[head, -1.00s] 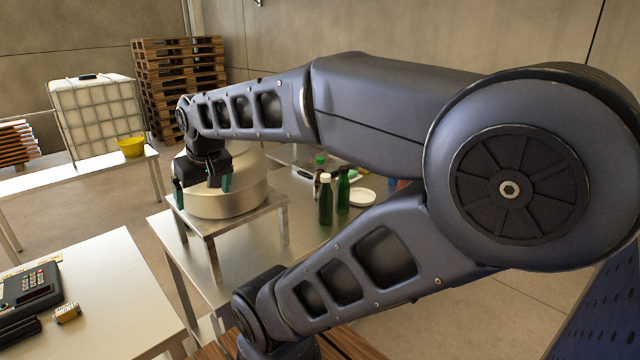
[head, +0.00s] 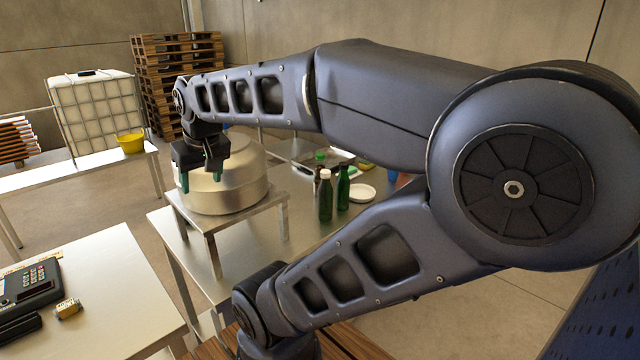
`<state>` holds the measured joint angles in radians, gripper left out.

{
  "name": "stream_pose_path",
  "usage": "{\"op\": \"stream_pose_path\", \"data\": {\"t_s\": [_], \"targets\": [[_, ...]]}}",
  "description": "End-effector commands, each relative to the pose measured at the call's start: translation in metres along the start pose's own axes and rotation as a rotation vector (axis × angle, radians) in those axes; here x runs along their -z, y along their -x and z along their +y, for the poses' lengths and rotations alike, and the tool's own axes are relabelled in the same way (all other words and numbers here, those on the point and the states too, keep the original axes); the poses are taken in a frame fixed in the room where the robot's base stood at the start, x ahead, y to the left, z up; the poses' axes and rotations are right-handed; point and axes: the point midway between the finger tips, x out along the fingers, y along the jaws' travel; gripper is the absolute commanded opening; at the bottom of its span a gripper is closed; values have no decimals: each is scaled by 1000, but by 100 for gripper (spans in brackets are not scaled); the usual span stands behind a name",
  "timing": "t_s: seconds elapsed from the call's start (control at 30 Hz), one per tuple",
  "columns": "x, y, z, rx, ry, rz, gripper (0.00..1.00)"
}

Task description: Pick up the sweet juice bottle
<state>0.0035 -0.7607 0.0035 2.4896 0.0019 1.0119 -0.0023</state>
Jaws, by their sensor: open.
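Labels are too small to read, so I cannot tell which one is the sweet juice. My gripper (head: 201,178) points down in front of the large round metal vessel (head: 238,185), left of the bottles. Its green-tipped fingers are apart, with nothing seen between them.
A white plate (head: 362,192) lies right of the bottles, and a tray (head: 310,155) lies behind. My arm hides part of the table.

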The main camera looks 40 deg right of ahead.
Motion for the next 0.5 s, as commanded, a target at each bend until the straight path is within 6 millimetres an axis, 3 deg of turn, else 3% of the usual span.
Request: {"op": "stream_pose_path", "data": {"t_s": [0.1, 0.37, 0.5], "targets": [[13, 28, 1, 0, -2, 4, 60], [50, 20, 36, 3, -136, 0, 60], [76, 15, 66, -5, -236, -1, 60]]}}
